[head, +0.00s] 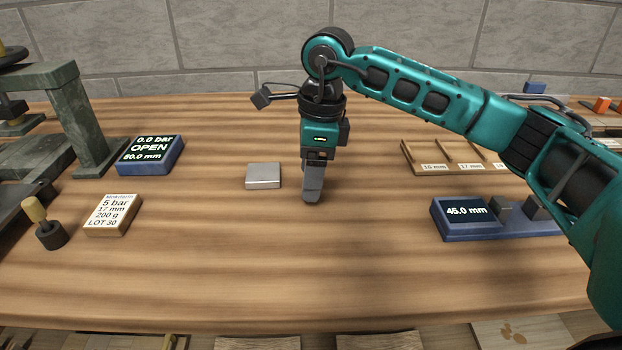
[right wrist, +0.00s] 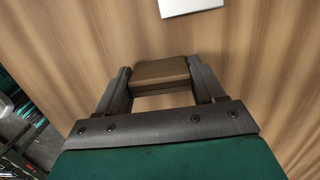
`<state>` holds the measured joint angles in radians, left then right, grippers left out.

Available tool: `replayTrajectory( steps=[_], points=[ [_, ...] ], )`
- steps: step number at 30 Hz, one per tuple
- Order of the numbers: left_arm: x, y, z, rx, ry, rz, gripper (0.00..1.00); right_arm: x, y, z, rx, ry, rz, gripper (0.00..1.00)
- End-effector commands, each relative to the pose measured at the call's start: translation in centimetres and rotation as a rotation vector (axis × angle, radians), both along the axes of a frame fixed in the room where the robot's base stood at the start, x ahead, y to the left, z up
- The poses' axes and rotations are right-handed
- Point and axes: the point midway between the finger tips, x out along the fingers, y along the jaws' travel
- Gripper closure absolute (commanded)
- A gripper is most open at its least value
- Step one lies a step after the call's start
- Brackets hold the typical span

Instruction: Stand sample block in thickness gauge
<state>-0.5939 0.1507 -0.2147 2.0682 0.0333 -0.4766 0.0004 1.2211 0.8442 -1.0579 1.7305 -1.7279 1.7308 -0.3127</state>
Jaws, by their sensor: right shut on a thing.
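My right gripper (head: 312,196) points down over the middle of the table, its fingertips close to the tabletop. In the right wrist view the right gripper (right wrist: 162,82) is shut on a brown wooden block (right wrist: 160,70), which lies between its two fingers. The block is hidden by the fingers in the head view. The thickness gauge (head: 465,217) is a blue device at the right, with a display reading 45.0 mm and two dark jaws (head: 502,208) standing apart on its base. My left gripper is not in view.
A flat silver plate (head: 264,175) lies just left of the gripper. A blue display (head: 150,155) reading OPEN, a label block (head: 112,214), a brush (head: 45,225) and a green press (head: 85,125) stand at left. A wooden rack (head: 440,160) stands behind the gauge. The front middle is clear.

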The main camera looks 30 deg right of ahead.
Motion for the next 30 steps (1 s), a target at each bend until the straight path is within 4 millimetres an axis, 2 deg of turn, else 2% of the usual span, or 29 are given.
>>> replayTrajectory(
  steps=[1, 9, 15, 19, 23, 26, 30],
  points=[
    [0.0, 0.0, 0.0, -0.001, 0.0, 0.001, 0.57, 0.0, 0.0, 0.0, 0.0, 0.0, 0.0, 0.42],
    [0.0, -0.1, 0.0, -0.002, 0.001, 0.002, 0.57, 0.0, 0.0, 0.0, 0.0, 0.0, 0.0, 0.67],
    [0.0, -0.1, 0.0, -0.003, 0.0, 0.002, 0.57, 0.0, 0.0, 0.2, 0.0, -0.001, 0.0, 0.67],
    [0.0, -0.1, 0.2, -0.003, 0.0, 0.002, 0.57, 0.0, 0.0, 0.9, 0.001, -0.002, 0.0, 0.67],
    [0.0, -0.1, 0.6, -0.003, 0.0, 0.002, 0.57, 0.1, 0.0, 2.7, 0.002, -0.003, 0.001, 0.67],
    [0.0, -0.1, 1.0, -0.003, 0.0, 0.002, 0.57, 0.1, 0.1, 4.7, 0.001, -0.004, 0.002, 0.67],
    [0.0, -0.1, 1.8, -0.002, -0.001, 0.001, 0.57, 0.1, 0.0, 8.8, 0.003, -0.006, 0.001, 0.67]
  ],
)
